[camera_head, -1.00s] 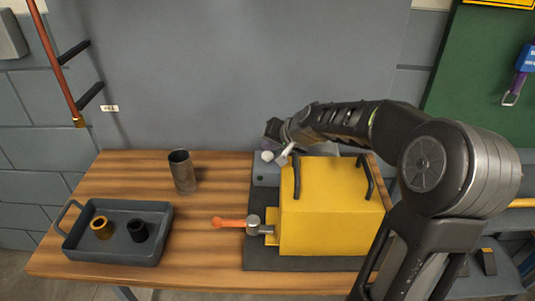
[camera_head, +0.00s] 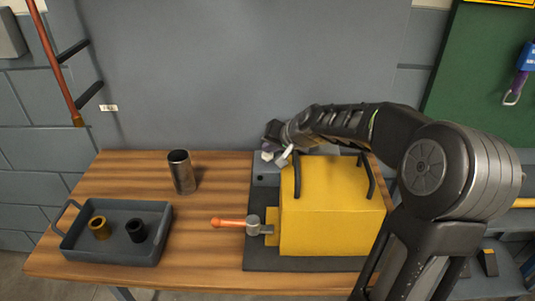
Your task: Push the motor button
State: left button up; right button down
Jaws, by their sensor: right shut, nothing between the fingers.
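A yellow casing (camera_head: 332,222) with two dark handles stands on a dark mat (camera_head: 262,261) at the right of the wooden table. My right arm reaches over the casing from the right. My right gripper (camera_head: 271,157) is shut and empty, just behind and left of the casing's top, above a grey part (camera_head: 265,172) at its back left. A small dark round spot shows on that grey part. I cannot tell whether the fingertips touch anything. I cannot make out the motor button for certain. My left gripper is not in view.
A dark tray (camera_head: 115,251) holds a brass ring (camera_head: 99,228) and a black ring (camera_head: 136,230). A metal cup (camera_head: 181,172) stands behind the tray. The table's middle is clear.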

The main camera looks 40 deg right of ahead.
aim_at(269, 156)
jog(key=shift+f+b, duration=0.35)
jog(key=shift+r, duration=0.15)
jog(key=shift+r+p, duration=0.65)
jog(key=shift+r, duration=0.05)
notch_tip(269, 156, up, 6)
jog(key=p, duration=0.4)
dwell(0.4)
dwell(0.4)
